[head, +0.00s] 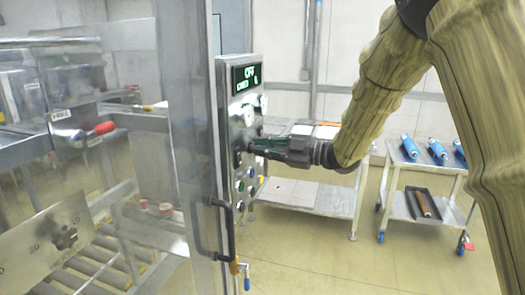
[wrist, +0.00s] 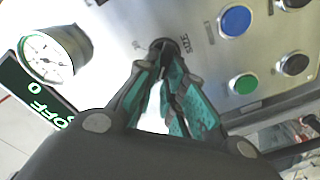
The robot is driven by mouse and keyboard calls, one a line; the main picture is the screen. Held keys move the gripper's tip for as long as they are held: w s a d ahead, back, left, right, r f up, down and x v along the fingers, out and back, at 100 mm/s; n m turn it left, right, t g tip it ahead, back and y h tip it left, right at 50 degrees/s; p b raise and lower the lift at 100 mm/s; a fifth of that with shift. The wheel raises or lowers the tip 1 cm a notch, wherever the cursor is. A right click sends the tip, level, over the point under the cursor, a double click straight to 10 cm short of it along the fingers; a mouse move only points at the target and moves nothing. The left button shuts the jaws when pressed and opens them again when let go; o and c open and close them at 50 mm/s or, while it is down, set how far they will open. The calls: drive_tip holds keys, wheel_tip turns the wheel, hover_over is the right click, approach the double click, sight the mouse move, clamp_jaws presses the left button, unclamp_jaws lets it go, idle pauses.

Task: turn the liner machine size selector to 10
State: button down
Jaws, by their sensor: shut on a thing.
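The liner machine's control panel (head: 241,185) stands upright in the middle of the head view. Its display (head: 246,77) reads OFF in green; the smaller text is hard to read. My gripper (head: 254,147) reaches the panel from the right. In the wrist view my gripper (wrist: 166,62) is shut on the dark size selector knob (wrist: 161,45), beside the label SIZE. The fingers hide most of the knob, so its pointer cannot be read. The display (wrist: 36,96) also shows at the left of the wrist view, with OFF and a 0.
A gauge (wrist: 50,55) sits left of the knob. A blue button (wrist: 235,21), a green button (wrist: 244,83) and black knobs (wrist: 295,64) lie to the right. A black handle (head: 228,232) sticks out below the panel. Steel tables (head: 310,197) stand behind.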

drive_tip(key=c, duration=1.5)
unclamp_jaws()
drive_tip(key=v, duration=1.2)
